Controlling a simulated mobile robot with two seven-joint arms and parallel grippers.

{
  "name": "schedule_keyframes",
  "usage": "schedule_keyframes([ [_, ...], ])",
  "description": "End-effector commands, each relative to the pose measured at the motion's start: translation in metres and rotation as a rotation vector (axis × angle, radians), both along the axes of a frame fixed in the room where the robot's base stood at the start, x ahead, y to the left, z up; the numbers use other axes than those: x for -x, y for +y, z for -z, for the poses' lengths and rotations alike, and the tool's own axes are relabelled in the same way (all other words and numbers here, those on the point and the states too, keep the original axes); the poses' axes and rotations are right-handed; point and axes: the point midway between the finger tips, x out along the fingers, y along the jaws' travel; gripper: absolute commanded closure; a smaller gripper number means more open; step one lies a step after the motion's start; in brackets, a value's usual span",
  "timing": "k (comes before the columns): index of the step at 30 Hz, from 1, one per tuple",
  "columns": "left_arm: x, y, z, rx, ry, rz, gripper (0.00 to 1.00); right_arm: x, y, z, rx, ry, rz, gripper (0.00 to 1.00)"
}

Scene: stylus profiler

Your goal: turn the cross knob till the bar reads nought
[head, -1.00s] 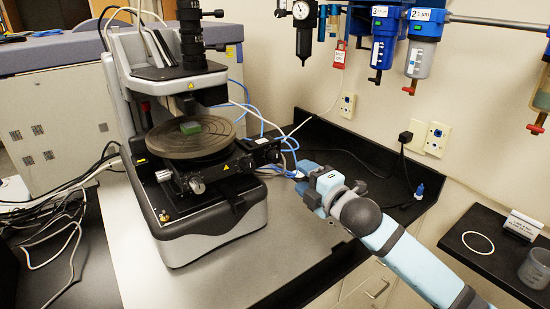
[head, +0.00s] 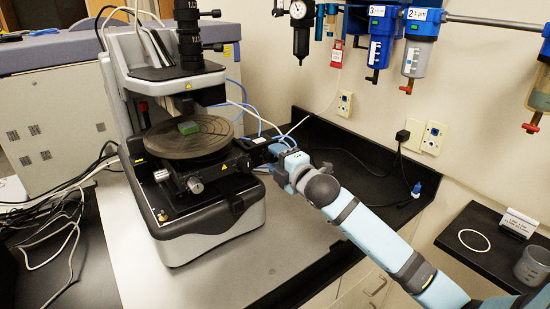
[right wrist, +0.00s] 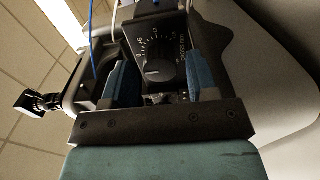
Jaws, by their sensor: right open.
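The cross knob (right wrist: 159,71) is a round black dial with white marks, on a dark block at the right end of the profiler's stage (head: 190,137). In the right wrist view it shows between my two blue fingers, with a gap on each side. My right gripper (right wrist: 161,68) is open and empty; in the head view my right gripper (head: 275,157) is at the stage's right end and hides the knob. I cannot tell how deep the fingertips reach around it. The bar's reading cannot be made out. My left gripper is not in view.
Blue and white cables (head: 262,112) run just behind the stage's right end. Filters (head: 381,40) hang on the wall. A black shelf (head: 459,255) at right holds a pale ring (head: 474,240) and a grey cup (head: 532,266).

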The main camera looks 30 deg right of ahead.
Motion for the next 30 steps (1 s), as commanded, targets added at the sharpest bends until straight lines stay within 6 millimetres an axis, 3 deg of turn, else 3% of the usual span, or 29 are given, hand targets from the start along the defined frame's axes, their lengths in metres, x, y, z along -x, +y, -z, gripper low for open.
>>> schedule_keyframes([
  [23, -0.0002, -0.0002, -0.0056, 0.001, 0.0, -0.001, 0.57, 0.0003, -0.0003, 0.0009, 0.0, 0.001, 0.0, 0.47],
  [29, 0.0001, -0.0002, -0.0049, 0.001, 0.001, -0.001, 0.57, 0.0003, -0.0002, 0.0009, 0.0, 0.001, 0.0, 0.93],
  [30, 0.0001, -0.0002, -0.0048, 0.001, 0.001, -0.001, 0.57, 0.0003, -0.0002, 0.0009, 0.0, 0.001, 0.0, 0.95],
])
